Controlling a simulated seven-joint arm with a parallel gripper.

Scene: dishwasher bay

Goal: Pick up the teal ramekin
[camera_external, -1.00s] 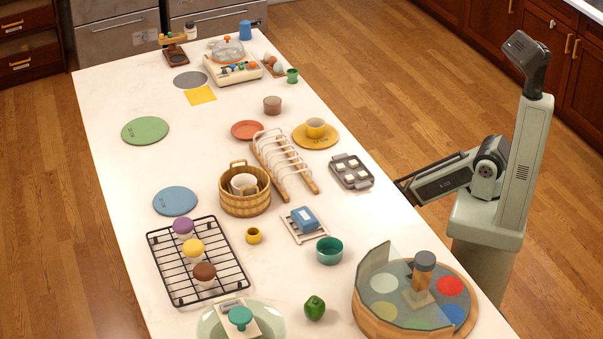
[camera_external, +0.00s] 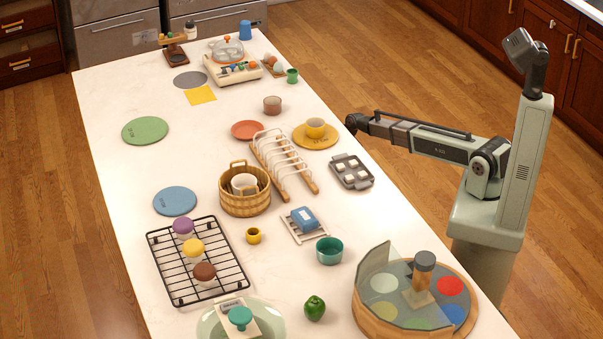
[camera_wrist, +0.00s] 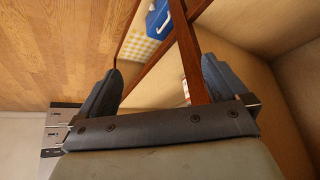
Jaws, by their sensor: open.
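The teal ramekin (camera_external: 329,251) stands upright on the white counter, toward the front right, between the blue block on a slatted rack and the round wooden tray. It looks empty. My gripper (camera_external: 353,123) is up beside the counter's right edge, well behind the ramekin and apart from it. In the wrist view my gripper (camera_wrist: 162,82) has its two dark fingers spread wide with nothing held between them. The ramekin does not show in the wrist view.
Near the ramekin are the blue block (camera_external: 305,219), a small yellow cup (camera_external: 253,235), a green pepper (camera_external: 314,308) and the round wooden tray (camera_external: 372,322) with a clear upright panel (camera_external: 378,262). A grey muffin tin (camera_external: 363,180) lies near the right edge.

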